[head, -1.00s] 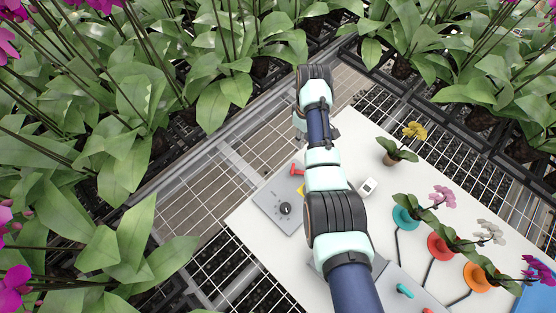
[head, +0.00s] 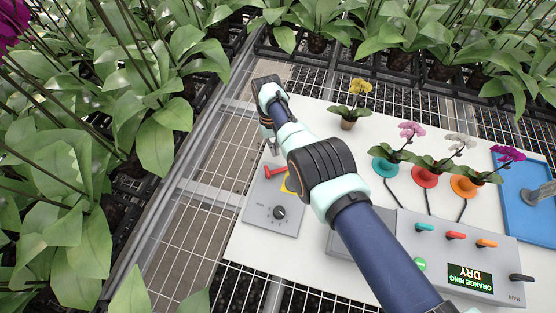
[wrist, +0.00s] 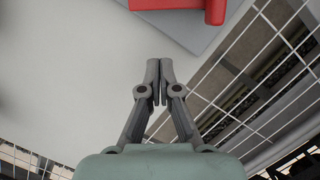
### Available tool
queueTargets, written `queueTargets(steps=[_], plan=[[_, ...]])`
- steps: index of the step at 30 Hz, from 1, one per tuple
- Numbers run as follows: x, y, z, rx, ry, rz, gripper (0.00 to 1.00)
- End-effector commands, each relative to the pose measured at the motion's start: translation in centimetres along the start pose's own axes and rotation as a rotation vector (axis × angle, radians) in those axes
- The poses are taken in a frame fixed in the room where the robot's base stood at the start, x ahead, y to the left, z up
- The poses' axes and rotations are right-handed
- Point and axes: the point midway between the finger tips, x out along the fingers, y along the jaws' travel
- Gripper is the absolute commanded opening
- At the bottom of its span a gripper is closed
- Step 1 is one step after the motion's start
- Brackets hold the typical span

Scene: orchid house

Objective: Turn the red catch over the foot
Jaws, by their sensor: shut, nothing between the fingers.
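The red catch (head: 268,171) is a small bar on the far end of a grey plate with a black dial (head: 279,212). It also shows in the wrist view (wrist: 190,6), cut off by the top edge. A yellow patch (head: 287,185) shows beside it, partly hidden by my arm; I cannot make out the foot. My gripper (head: 274,150) is beyond the catch in the head view, apart from it. In the wrist view its fingers (wrist: 160,82) are together and empty, over the white table near its edge.
Right of my arm are a grey console (head: 455,252) with coloured levers and a screen reading "ORANGE RING DRY", several potted orchids on coloured rings, and a blue tray (head: 515,180). A yellow orchid (head: 349,112) stands at the back. Wire-grid staging (head: 215,165) borders the white table.

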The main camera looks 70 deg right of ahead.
Motion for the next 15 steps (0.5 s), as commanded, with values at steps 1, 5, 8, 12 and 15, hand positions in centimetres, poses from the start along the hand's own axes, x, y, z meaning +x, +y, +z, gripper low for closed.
queueTargets(steps=[1,5,8,12,15], plan=[[1.5,0.0,0.0,0.0,-0.003,0.0,0.0],[0.2,0.0,2.0,-0.001,0.0,0.0,0.0],[1.1,0.0,2.8,-0.001,0.0,0.0,0.0],[1.4,0.0,3.6,-0.001,0.001,0.0,0.0],[1.6,0.0,3.9,-0.001,0.001,0.0,0.0]])
